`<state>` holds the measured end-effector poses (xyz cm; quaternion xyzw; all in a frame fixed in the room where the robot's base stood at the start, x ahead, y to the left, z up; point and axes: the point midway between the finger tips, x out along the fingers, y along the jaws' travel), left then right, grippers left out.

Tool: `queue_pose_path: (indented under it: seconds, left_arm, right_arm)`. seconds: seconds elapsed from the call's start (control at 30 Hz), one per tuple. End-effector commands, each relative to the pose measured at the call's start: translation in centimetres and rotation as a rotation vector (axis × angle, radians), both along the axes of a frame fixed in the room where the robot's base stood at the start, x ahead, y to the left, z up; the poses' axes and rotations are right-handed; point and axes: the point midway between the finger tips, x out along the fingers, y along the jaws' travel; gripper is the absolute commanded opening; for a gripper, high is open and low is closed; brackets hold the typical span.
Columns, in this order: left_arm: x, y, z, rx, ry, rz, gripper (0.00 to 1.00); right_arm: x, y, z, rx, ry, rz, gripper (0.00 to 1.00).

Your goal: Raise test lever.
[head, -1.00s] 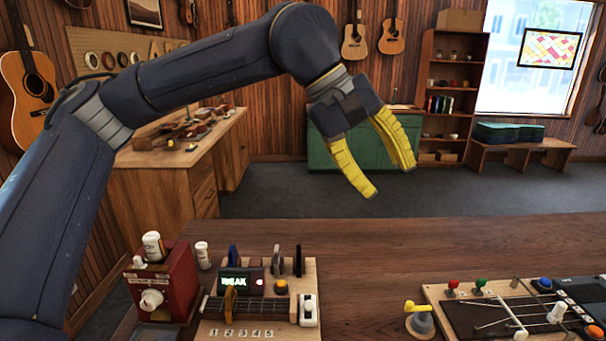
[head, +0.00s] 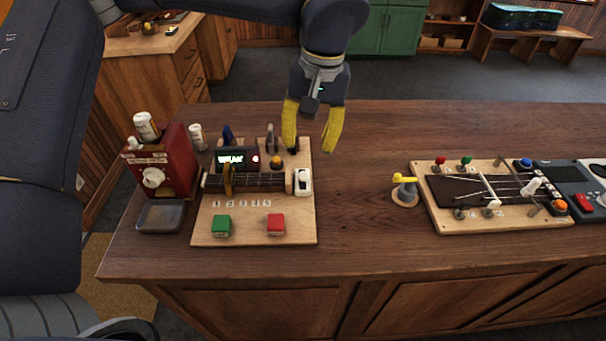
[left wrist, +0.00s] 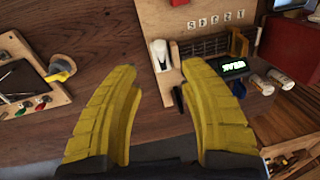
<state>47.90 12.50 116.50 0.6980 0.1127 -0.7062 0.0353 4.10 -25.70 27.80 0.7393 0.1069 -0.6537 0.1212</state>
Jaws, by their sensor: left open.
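A wooden test board (head: 210,232) stands on the left of the counter. It carries a strummed-string neck piece, a lit display (head: 237,158), a white rocker or lever (head: 303,182) at its right edge, and upright blue (head: 227,134) and grey (head: 270,137) tabs at the back. I cannot tell for sure which part is the test lever. My left gripper (head: 308,147) points down, open and empty, above the board's back right corner. A black upright tab there is partly hidden by a finger. In the left wrist view, the white lever (left wrist: 160,54) lies just beyond the fingertips (left wrist: 158,68).
A red box (head: 172,170) with white bottles stands left of the board, a grey tray (head: 160,216) before it. Green (head: 221,226) and red (head: 276,224) buttons sit at the board's front. A yellow-topped knob (head: 404,188) and second board (head: 440,210) stand right. Counter between is clear.

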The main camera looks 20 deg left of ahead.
Motion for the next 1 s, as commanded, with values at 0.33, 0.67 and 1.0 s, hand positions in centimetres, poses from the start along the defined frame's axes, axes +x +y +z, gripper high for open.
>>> queue_pose_path:
  seconds: [0.33, 0.67, 1.0]
  left_arm:
    - [-0.2, 0.7, -6.3, -0.001, 0.003, -0.001, 0.42]
    - [-0.2, 1.0, -9.9, -0.001, 0.001, -0.001, 0.42]
    - [-0.2, 1.1, -10.8, -0.002, 0.0, 0.0, 0.42]
  right_arm:
    - [0.0, 0.0, 0.0, 0.0, 0.0, 0.0, 0.42]
    - [0.0, 0.0, 0.0, 0.0, 0.0, 0.0, 0.42]
    - [0.0, 0.0, 0.0, 0.0, 0.0, 0.0, 0.42]
